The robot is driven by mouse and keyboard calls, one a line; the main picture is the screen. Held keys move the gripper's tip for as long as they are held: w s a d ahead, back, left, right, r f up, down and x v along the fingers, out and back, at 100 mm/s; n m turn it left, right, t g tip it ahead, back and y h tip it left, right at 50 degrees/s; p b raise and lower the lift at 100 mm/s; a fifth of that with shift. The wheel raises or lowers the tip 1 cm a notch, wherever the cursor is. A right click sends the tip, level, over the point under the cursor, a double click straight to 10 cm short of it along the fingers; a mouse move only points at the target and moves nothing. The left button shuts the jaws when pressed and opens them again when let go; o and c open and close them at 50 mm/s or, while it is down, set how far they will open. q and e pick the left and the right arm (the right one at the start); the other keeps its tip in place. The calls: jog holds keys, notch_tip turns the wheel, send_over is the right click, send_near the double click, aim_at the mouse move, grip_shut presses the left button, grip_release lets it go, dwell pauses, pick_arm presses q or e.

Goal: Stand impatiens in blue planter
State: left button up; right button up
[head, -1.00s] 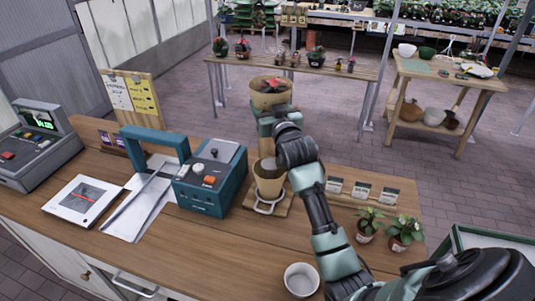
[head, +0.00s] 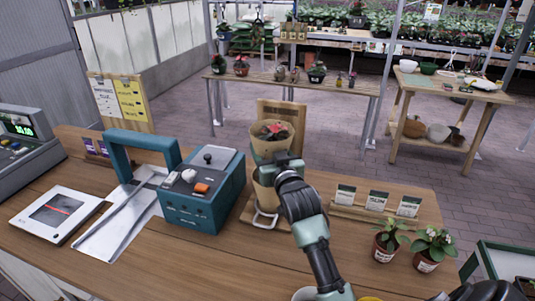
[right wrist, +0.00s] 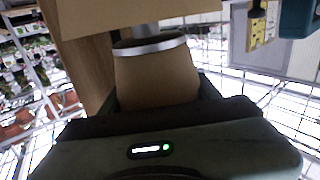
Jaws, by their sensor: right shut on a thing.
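My right gripper (head: 272,168) is shut on a brown paper-wrapped pot (head: 268,148) with a red-topped plant (head: 271,130), held upright above the counter. Its brown wrap or pot also shows close up in the right wrist view (right wrist: 155,78). Directly beneath is a tan, tapered holder (head: 262,197), partly hidden by the gripper; I cannot tell whether the two touch. Two small leafy plants in terracotta pots, left (head: 386,240) and right (head: 431,246), stand at the counter's right; the right one has pale flowers. I cannot tell which plant is the impatiens. No blue planter is recognisable. My left gripper is out of view.
A teal boxy machine (head: 205,192) stands close left of the gripper. A white-framed tablet (head: 52,214) lies farther left. Several seed packets (head: 376,200) stand in a rack to the right. A green-edged tray (head: 489,262) is at far right.

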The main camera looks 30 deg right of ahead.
jog(key=shift+w+d, duration=0.1)
jog(key=shift+w, duration=0.05)
jog(key=o, duration=1.5)
jog(key=shift+s+r, duration=0.1)
jog(key=shift+s, duration=0.15)
